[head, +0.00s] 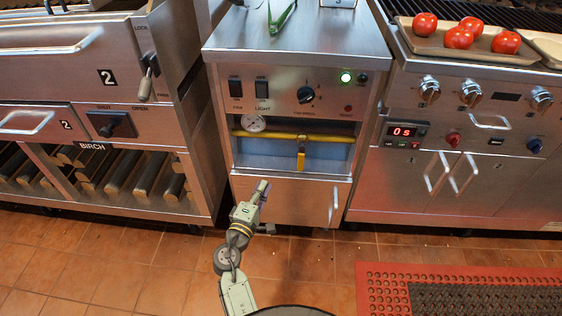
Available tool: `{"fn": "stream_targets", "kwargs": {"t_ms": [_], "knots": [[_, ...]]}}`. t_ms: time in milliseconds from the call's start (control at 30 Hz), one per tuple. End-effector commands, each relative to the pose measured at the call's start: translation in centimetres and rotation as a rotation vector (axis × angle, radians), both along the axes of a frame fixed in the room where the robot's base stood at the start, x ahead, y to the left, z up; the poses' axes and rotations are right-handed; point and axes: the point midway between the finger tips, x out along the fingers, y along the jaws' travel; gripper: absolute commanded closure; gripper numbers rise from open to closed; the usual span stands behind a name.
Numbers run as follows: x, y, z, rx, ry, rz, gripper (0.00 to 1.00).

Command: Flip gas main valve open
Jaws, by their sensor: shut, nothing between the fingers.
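My gripper (264,186) is shut and empty. It is in front of the cabinet's lower door, below and to the left of the yellow handle, apart from it. The fingertips are small in this view.
Above the recess are switches, a black knob (306,95) and a lit green light (345,77). The lower door has a vertical handle (334,204). A grill with tomatoes (459,38) stands right, a wood-filled unit (120,175) left. A red-edged mat (372,290) lies on the tiled floor.

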Motion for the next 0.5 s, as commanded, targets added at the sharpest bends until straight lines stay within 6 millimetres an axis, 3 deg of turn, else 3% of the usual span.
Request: {"fn": "stream_targets", "kwargs": {"t_ms": [333, 500], "knots": [[0.1, 0.0, 0.0, 0.000, 0.000, 0.000, 1.00], [1.3, -0.3, 0.2, 0.000, -0.001, -0.001, 1.00]]}}
